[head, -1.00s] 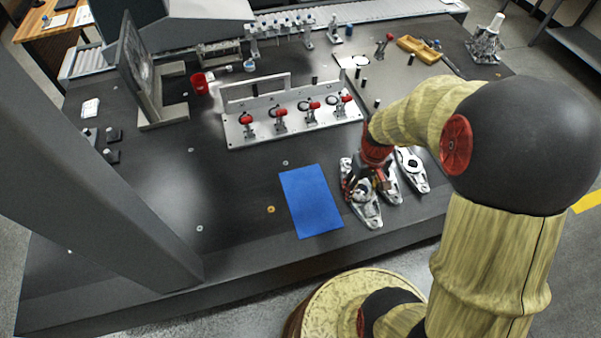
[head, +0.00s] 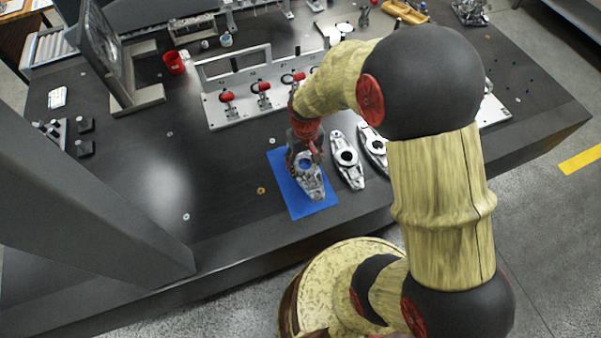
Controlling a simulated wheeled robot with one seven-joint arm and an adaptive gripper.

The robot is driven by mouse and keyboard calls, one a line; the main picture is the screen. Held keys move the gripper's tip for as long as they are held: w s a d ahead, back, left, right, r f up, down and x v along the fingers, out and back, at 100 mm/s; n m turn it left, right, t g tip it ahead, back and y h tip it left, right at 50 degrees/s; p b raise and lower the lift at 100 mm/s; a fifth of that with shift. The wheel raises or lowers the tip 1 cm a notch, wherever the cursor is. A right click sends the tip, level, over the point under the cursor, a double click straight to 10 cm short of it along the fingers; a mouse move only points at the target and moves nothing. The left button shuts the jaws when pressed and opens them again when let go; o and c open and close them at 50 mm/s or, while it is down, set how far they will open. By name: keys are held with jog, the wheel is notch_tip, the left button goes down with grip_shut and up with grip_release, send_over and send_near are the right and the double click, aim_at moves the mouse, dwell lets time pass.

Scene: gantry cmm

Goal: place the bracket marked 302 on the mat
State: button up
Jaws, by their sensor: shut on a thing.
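The blue mat (head: 328,197) lies flat near the front edge of the dark table. My gripper (head: 304,166) is over the mat, shut on a silver-grey bracket (head: 311,184). The bracket is over the mat or on it; I cannot tell whether it touches. Its upper part is partly hidden by my gripper. I cannot read a number on it. Two more brackets lie right of the mat: one close to it (head: 347,160), and another (head: 373,146) farther right, partly hidden by my arm.
A metal fixture plate (head: 216,113) with red-handled clamps stands behind the mat. A red cup (head: 173,62) and an upright framed panel (head: 105,50) stand at the back left. A grey column (head: 80,170) crosses the left side. The table left of the mat is mostly clear.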

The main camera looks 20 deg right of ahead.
aim_at(300, 171)
jog(key=shift+w+a+f, duration=0.25)
jog(key=shift+a+f, duration=0.2)
jog(key=shift+f, duration=0.2)
jog(key=shift+w+a+f+b, duration=0.1)
jog(key=shift+a+f+b, duration=0.05)
jog(key=shift+f+b, duration=1.3)
jog(key=shift+f, duration=0.3)
jog(key=o, duration=1.7)
jog(key=shift+c, duration=0.2)
